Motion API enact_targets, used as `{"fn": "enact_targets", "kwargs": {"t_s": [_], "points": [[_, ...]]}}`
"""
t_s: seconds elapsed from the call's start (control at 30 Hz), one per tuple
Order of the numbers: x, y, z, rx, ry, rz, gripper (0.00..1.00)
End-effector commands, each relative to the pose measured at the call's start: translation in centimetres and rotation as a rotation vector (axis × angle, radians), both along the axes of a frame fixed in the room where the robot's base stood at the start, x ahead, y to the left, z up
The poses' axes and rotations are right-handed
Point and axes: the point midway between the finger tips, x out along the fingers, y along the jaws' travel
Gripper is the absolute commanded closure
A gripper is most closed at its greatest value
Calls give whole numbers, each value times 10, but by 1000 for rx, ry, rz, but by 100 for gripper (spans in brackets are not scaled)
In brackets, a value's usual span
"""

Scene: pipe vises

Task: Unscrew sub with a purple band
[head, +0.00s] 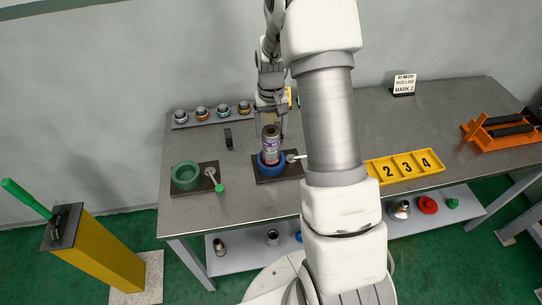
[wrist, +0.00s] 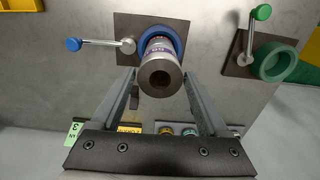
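The sub (head: 270,146) is a grey metal cylinder with a dark open bore. It stands upright in the blue vise (head: 262,168), and a narrow purplish band shows around its body. In the wrist view the sub (wrist: 160,75) has its bore facing the camera, with the blue vise ring (wrist: 177,40) behind it. My gripper (wrist: 160,74) is open, its two fingers on either side of the sub with gaps visible.
A green vise (head: 185,178) stands to the left on the table. A rack (head: 213,116) with several fittings lies behind it. A yellow numbered tray (head: 410,166) and an orange stand (head: 500,133) are on the right. The blue vise's handle (wrist: 100,43) sticks out sideways.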

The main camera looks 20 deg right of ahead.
Motion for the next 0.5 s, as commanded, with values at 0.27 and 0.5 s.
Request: {"fn": "enact_targets", "kwargs": {"t_s": [0.27,0.5], "points": [[0,0,0,0,0,1,75],[0,0,-1,0,0,55,99]]}}
